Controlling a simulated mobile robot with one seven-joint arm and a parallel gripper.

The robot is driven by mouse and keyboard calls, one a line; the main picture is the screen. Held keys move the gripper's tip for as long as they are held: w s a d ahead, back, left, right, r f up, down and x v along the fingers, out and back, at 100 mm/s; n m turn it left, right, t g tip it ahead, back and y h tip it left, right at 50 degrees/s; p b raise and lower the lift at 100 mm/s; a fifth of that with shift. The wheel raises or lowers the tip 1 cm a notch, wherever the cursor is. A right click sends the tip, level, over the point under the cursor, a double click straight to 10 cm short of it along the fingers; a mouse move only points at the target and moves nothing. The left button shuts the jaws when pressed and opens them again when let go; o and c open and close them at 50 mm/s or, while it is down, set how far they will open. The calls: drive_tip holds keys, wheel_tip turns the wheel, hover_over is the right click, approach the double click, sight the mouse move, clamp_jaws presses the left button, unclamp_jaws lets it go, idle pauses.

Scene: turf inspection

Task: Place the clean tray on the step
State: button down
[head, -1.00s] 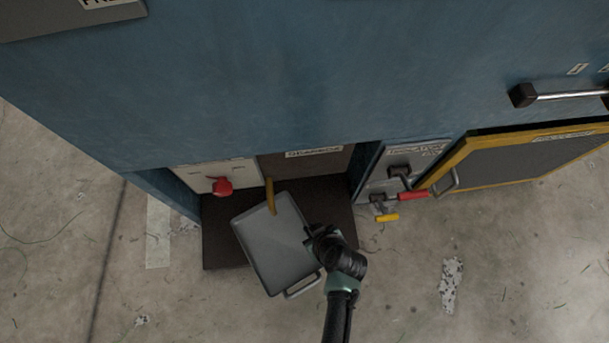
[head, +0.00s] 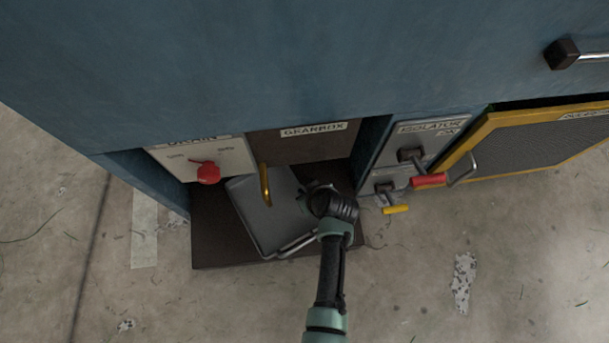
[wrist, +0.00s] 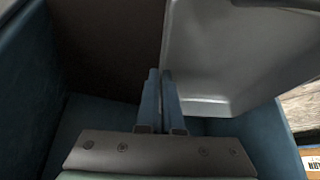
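The grey shallow tray (head: 262,222), with bar handles, is over the dark step (head: 215,252) at the foot of the blue machine. It is turned at an angle, and its near handle lies just inside the step's front edge. My gripper (head: 312,193) is at the tray's right side. In the wrist view my gripper (wrist: 160,100) has its fingers nearly together at the rim of the tray (wrist: 225,55), shut on it. I cannot tell whether the tray rests on the step or hangs just above it. My wrist hides part of the right side.
A yellow spout (head: 265,184) hangs over the tray below the gearbox panel (head: 310,146). A red knob (head: 208,173) is on the drain panel at left. Isolator levers (head: 428,181) and a yellow-framed mesh door (head: 535,145) stand at right. The concrete floor in front is open.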

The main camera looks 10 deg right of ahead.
drive_tip(key=shift+w+f+b, duration=0.25)
drive_tip(key=shift+f+b, duration=0.35)
drive_tip(key=shift+f, duration=0.2)
drive_tip(key=shift+r, duration=0.1)
drive_tip(key=c, duration=1.5)
unclamp_jaws()
drive_tip(key=o, duration=0.4)
